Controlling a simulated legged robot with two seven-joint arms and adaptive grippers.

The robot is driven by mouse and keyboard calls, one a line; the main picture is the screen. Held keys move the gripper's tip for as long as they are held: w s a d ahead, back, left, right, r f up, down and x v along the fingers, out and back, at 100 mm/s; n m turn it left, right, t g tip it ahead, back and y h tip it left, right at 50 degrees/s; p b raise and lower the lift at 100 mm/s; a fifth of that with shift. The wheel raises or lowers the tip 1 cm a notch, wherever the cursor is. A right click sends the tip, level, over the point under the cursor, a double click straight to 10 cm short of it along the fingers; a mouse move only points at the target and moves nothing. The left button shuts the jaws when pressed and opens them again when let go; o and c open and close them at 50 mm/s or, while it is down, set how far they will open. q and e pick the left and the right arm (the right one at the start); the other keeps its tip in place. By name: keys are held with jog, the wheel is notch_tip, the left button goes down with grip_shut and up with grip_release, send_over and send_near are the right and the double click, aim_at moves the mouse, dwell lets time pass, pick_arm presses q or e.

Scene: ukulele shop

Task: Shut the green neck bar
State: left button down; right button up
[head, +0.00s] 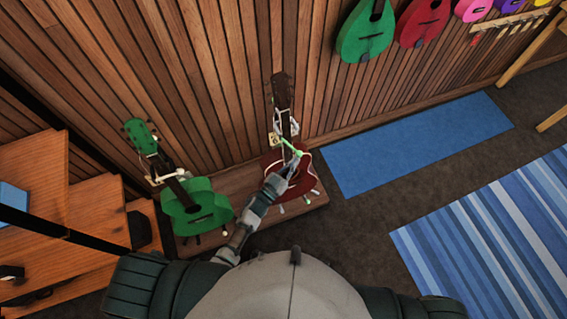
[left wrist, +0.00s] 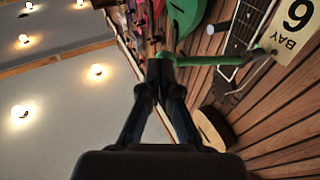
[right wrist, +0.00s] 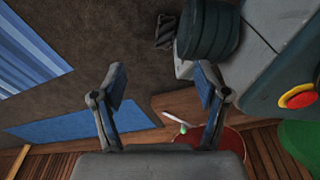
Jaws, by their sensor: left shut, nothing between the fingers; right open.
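The green neck bar (head: 291,147) is at the neck of the dark red ukulele (head: 273,164) on its wall stand. In the left wrist view the green bar (left wrist: 205,60) runs from beside the stringed neck (left wrist: 243,38) out to my fingertips, so it stands out from the neck. My left gripper (head: 296,161) is shut and empty at the bar's outer end; its fingertips (left wrist: 163,60) meet or overlap the bar, and contact is unclear. My right gripper (right wrist: 160,82) is open and empty, away from the ukulele; the head view does not show it.
A green ukulele (head: 197,207) stands to the left on the same wooden platform (head: 314,202). Wooden shelves (head: 98,210) are at the far left. More ukuleles (head: 367,33) hang on the slatted wall. A blue mat (head: 415,140) and striped rug (head: 490,225) lie on open floor at right.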

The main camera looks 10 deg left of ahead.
pick_arm(q)
jog(key=w+d+n+t+y+b, duration=0.1)
jog(key=w+d+b, duration=0.3)
jog(key=w, duration=0.8)
jog(key=shift+d+y, duration=0.45)
jog(key=shift+y, duration=0.15)
pick_arm(e)
jog(key=w+r, duration=0.7)
jog(key=w, duration=0.2)
jog(key=shift+w+a+t, duration=0.2)
jog(key=shift+a+t, duration=0.1)
jog(key=shift+a, duration=0.15)
pick_arm(q)
jog(key=shift+s+f, duration=0.1)
